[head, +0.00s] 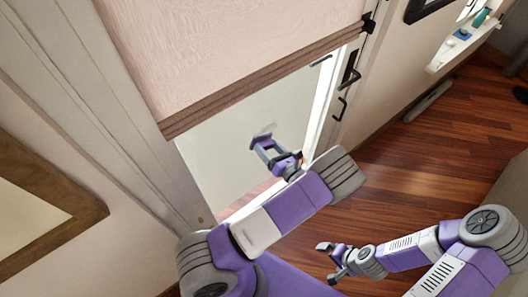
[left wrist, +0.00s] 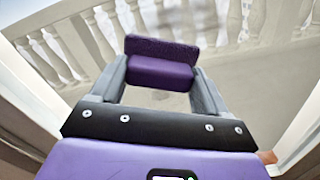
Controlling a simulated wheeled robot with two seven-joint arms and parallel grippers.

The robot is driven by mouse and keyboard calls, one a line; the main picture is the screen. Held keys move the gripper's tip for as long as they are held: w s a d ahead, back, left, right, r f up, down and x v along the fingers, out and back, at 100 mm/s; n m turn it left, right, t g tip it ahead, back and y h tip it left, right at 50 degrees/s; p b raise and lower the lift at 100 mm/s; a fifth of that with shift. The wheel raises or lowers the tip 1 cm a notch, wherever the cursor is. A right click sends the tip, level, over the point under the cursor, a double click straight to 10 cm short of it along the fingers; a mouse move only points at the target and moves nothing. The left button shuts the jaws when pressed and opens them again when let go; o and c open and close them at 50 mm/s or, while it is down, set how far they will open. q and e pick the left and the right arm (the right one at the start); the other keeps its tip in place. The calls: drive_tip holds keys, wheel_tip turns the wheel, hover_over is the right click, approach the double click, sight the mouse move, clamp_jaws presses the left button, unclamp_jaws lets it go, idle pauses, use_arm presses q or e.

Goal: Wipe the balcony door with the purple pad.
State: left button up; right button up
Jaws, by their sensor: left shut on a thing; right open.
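The balcony door's glass pane (head: 222,130) shows below a pink blind with a brown hem. In the left wrist view a pale balustrade is visible beyond the glass. My left gripper (head: 262,142) is in front of the pane, shut on the purple pad (head: 258,137). In the left wrist view the purple pad (left wrist: 160,68) sits between the two grey fingers, its broad face towards the glass. I cannot tell whether the pad touches the glass. My right gripper (head: 328,262) is open and empty, low over the wooden floor.
The pink blind (head: 220,45) covers the door's upper part. Dark door handles (head: 349,78) stick out right of the pane. A wooden picture frame (head: 85,215) hangs on the left wall. A ledge (head: 465,42) with small items is at upper right. The wooden floor (head: 430,145) is mostly clear.

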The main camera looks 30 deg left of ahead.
use_arm(q)
drive_tip(key=shift+w+d+b, duration=0.45)
drive_tip(key=shift+w+d, duration=0.05)
drive_tip(key=shift+w, duration=0.8)
drive_tip(key=shift+w+d+b, duration=0.5)
drive_tip(key=shift+w+d, duration=0.05)
drive_tip(key=shift+w, duration=0.75)
drive_tip(key=shift+w+d+b, duration=0.45)
drive_tip(key=shift+w+d, duration=0.05)
drive_tip(key=shift+w, duration=0.8)
